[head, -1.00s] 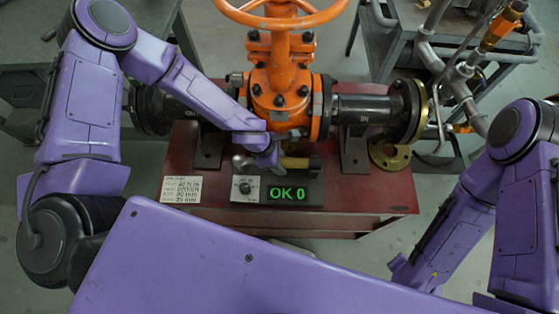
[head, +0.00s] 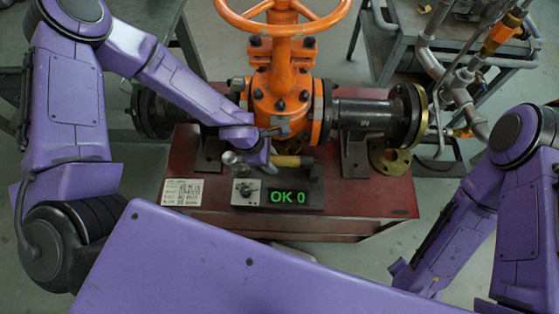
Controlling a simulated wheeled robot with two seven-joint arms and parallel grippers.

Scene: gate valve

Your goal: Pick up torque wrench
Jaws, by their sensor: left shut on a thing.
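The torque wrench (head: 287,161) shows as a tan handle with a dark end, just behind the small display on the red stand. A metal part (head: 231,158) that looks like its head shows on the other side of my gripper. My left gripper (head: 262,160) is shut on the wrench between these parts, and its fingers are largely hidden by the arm and wrist. I cannot tell whether the wrench is clear of the stand. My right arm comes in at the right, but its gripper is not in view.
The orange gate valve (head: 283,90) with its handwheel stands right behind the left gripper, with dark flanged pipes (head: 365,110) on both sides. A display (head: 288,196) reads "OK 0" beside a grey knob box (head: 245,191). A white label (head: 182,191) lies at left on the red stand (head: 375,192).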

